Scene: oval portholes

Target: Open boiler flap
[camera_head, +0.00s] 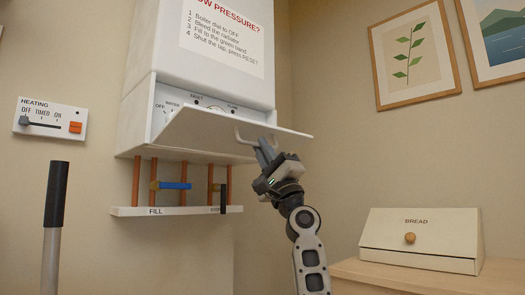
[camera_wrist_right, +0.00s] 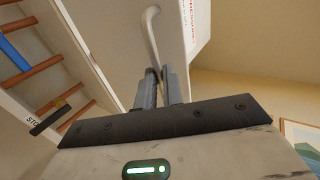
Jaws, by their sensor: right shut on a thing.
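The white boiler (camera_head: 205,50) hangs on the wall with a printed instruction sheet on its front. Its flap (camera_head: 225,130) is swung down and sticks out toward me, with part of the dial panel (camera_head: 200,103) showing behind it. My right gripper (camera_head: 264,145) is shut on the flap's handle (camera_head: 240,134), a bent bar on the flap's outer face. In the right wrist view the handle (camera_wrist_right: 151,35) runs down between the two fingers (camera_wrist_right: 160,88). My left gripper is not in view.
Copper pipes (camera_head: 135,182) with a blue-handled valve (camera_head: 174,185) and a dark-handled valve run under the boiler to a FILL shelf (camera_head: 175,211). A heating switch panel (camera_head: 50,118) is at left. A bread box (camera_head: 420,240) stands on a wooden top (camera_head: 375,275) at right.

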